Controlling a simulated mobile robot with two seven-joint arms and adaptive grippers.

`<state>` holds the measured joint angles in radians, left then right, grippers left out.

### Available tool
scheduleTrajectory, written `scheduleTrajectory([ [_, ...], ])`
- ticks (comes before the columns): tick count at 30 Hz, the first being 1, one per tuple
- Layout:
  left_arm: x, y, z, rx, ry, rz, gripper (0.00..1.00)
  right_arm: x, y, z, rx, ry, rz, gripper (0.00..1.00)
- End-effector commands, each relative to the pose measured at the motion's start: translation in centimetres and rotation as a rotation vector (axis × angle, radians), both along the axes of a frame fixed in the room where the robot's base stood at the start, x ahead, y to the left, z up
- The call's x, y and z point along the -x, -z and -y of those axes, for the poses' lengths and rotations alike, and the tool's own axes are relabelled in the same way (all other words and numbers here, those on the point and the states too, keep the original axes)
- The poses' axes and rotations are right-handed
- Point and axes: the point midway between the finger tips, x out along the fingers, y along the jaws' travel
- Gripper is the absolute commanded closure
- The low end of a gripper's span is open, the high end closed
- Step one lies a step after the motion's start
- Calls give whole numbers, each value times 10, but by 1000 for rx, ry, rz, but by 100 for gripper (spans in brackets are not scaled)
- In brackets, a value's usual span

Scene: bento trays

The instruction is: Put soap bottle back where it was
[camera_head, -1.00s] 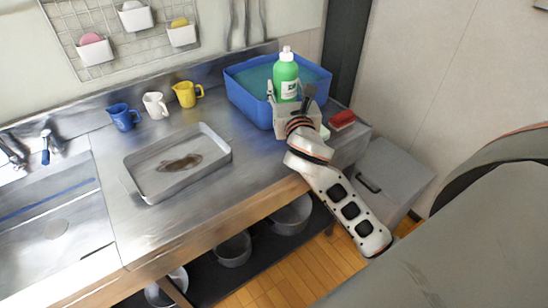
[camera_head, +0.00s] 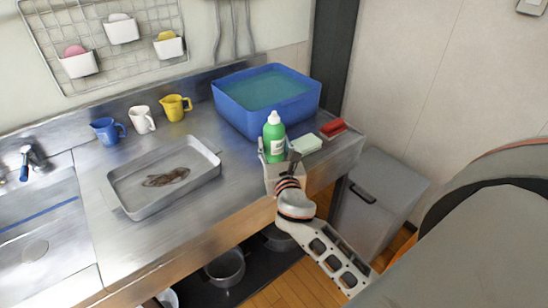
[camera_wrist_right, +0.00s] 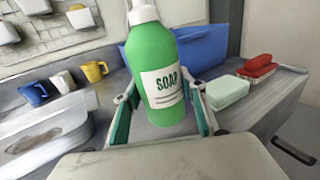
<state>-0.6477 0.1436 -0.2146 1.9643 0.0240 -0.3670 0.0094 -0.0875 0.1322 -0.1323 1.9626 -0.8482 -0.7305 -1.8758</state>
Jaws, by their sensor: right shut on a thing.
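The green soap bottle (camera_head: 274,140) with a white cap stands upright at the counter's front right, in front of the blue basin. It also fills the middle of the right wrist view (camera_wrist_right: 164,70), its SOAP label facing the camera. My right gripper (camera_head: 276,157) is shut on it, with a finger on each side of the bottle in the right wrist view (camera_wrist_right: 163,108). The bottle's base appears at or close to the counter top; I cannot tell if it touches. My left gripper is not in view.
The blue basin (camera_head: 234,112) of water stands just behind the bottle. A pale green sponge (camera_head: 305,144) and a red brush (camera_head: 333,128) lie to its right. A grey tray (camera_head: 140,212) with a brown stain lies left. Blue, white and yellow cups stand along the back.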

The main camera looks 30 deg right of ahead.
Motion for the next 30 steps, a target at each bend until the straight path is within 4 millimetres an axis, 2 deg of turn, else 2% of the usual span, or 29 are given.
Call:
scheduleTrajectory([
  [3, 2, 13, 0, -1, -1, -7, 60, 0, 22, 0, 0, 0, -3, 89],
  [6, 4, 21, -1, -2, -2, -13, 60, 0, 35, 0, -1, 0, -4, 89],
  [21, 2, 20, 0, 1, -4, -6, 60, 0, 42, 0, 1, -1, -1, 89],
  [22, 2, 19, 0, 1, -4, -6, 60, 0, 42, 0, 0, -1, -3, 51],
  [23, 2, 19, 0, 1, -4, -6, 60, 0, 42, 0, 0, -1, -3, 44],
  [30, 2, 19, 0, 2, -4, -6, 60, 0, 42, 0, 0, -1, -3, 42],
])
